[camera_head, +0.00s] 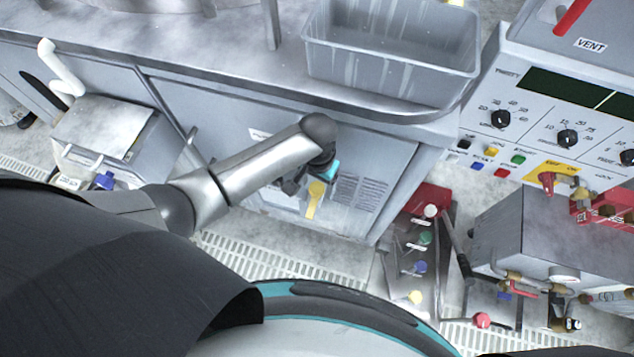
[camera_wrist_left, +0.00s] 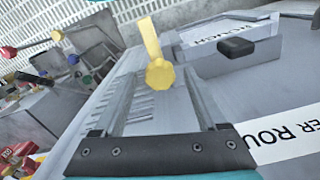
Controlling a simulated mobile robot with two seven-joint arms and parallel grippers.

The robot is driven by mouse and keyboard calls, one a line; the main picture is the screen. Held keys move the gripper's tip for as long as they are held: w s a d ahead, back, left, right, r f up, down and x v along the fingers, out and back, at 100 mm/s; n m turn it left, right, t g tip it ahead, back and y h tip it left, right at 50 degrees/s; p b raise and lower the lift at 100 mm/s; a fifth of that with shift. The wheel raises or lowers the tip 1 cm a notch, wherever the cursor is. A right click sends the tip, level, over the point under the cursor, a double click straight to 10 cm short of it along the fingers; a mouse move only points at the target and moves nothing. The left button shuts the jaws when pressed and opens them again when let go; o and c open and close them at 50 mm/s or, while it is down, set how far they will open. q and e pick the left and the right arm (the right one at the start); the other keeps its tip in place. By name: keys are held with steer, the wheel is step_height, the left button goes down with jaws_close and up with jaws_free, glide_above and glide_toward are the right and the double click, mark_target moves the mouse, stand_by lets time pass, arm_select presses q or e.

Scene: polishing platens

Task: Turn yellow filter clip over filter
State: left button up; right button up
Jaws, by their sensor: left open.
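The yellow filter clip (camera_head: 315,198) hangs on the front of the grey cabinet. In the left wrist view the clip (camera_wrist_left: 158,72) has a flat strip and a rounded knob end. My left gripper (camera_head: 303,186) is at the clip in the head view, its jaws partly hidden behind my wrist. In the left wrist view its two grey fingers (camera_wrist_left: 160,82) are apart, and the knob appears between their tips. I cannot tell whether they touch it. The filter itself cannot be made out clearly. My right gripper is not in view.
A grey bin (camera_head: 390,60) stands on the bench above. The cabinet (camera_head: 372,175) is close beside my left gripper. A panel with coloured knobs (camera_head: 425,238) and a metal box with valves (camera_head: 530,235) stand to the right. Floor grating (camera_head: 265,258) lies below.

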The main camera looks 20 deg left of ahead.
arm_select(q)
jaws_close()
stand_by(0.5)
steer(key=m+p, duration=0.3)
steer(key=shift+r, duration=0.15)
steer(key=m+p, duration=0.2)
steer(key=m, duration=0.2)
steer(key=shift+m, duration=0.4)
steer(key=m+p, duration=0.1)
steer(key=m, duration=0.3)
steer(key=shift+m, duration=0.3)
steer(key=m, duration=0.5)
steer(key=shift+s, duration=0.1)
steer(key=shift+m, duration=0.4)
